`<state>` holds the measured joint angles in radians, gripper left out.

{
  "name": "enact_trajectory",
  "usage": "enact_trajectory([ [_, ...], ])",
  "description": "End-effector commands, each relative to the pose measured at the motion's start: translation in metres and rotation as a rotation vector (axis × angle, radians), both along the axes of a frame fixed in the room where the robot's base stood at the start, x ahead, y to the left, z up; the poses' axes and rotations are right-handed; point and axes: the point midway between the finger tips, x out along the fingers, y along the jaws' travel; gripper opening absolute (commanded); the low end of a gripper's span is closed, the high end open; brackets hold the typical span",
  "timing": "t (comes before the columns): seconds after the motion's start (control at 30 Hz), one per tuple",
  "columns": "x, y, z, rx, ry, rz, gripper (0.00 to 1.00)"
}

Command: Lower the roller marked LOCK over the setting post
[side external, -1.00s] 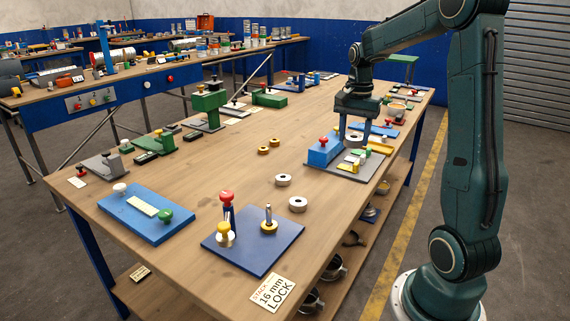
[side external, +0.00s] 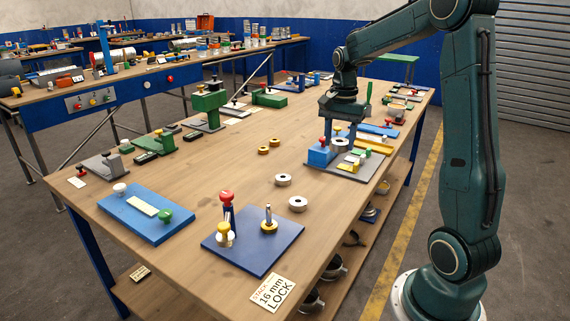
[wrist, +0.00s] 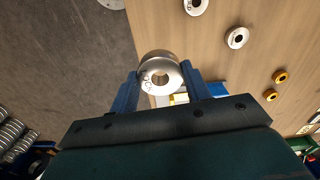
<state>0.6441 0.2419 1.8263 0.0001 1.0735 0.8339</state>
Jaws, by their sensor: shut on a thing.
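My gripper (side external: 339,130) is shut on a silver roller (wrist: 160,68) with a centre hole. Dark lettering shows on the roller's face in the wrist view; it looks like LOCK but is hard to read. In the side view the gripper holds it above the grey plate at the table's right side, well behind the post. The setting post (side external: 268,213) stands upright on a dark blue plate (side external: 255,255) at the near end, with a brass-coloured ring around its foot. A card (side external: 272,293) in front reads "STACK 16 mm LOCK".
Two silver rollers (side external: 298,204) (side external: 283,180) and two brass rings (side external: 263,150) (side external: 274,142) lie on the table. A blue block (side external: 320,157) stands close to my gripper.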

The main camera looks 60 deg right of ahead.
Motion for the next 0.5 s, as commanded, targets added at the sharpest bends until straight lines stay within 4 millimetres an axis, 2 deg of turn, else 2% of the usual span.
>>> enact_trajectory([
  [0.2, 0.034, 0.043, -0.013, 0.001, 0.001, 0.009, 0.18],
  [0.5, 0.072, 0.113, -0.031, 0.0, 0.001, 0.009, 0.18],
])
